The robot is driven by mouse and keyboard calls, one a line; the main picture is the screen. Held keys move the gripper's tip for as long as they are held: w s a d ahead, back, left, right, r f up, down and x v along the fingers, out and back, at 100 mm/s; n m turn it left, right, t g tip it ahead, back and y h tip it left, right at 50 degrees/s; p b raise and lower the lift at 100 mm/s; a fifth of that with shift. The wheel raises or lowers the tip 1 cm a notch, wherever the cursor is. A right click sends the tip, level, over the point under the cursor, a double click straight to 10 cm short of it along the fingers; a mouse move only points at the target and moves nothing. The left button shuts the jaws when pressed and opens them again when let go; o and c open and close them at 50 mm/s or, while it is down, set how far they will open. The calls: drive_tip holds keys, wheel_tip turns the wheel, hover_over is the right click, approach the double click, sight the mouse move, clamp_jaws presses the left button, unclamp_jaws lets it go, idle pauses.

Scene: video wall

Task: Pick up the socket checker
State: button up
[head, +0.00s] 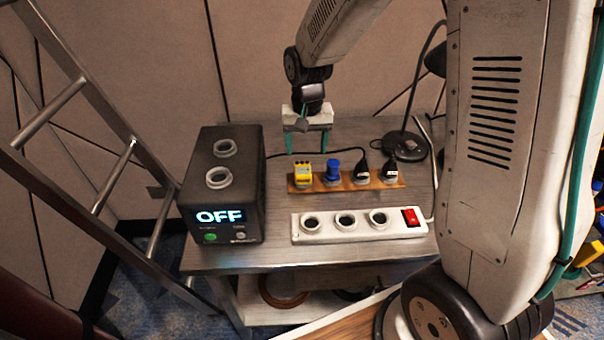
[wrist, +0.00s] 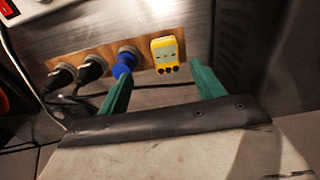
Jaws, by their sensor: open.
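The socket checker looks to be the small yellow block (head: 302,176) at the left end of a wooden strip on the table. In the wrist view the yellow block (wrist: 165,53) shows dark round marks along one edge. It appears between and beyond my green fingertips there. My gripper (head: 308,150) hangs above the table, behind the yellow block in the head view. Its two fingers (wrist: 155,75) are apart, with nothing between them. I cannot tell the exact gap from the fingertips to the block.
The wooden strip (head: 347,183) also holds a blue plug (head: 333,169) and two black plugs (head: 362,172) with cables. A white power strip (head: 330,232) with a red switch lies in front. A black box (head: 222,188) reading OFF stands left. A lamp base (head: 403,147) stands back right.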

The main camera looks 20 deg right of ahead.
sight(303, 168)
drive_tip(key=f, duration=0.3)
drive_tip(key=w+f, duration=0.1)
drive_tip(key=f, duration=0.2)
drive_tip(key=w+f, duration=0.1)
drive_tip(key=f, duration=0.3)
drive_tip(key=shift+a, duration=0.1)
drive_tip(key=c, duration=1.2)
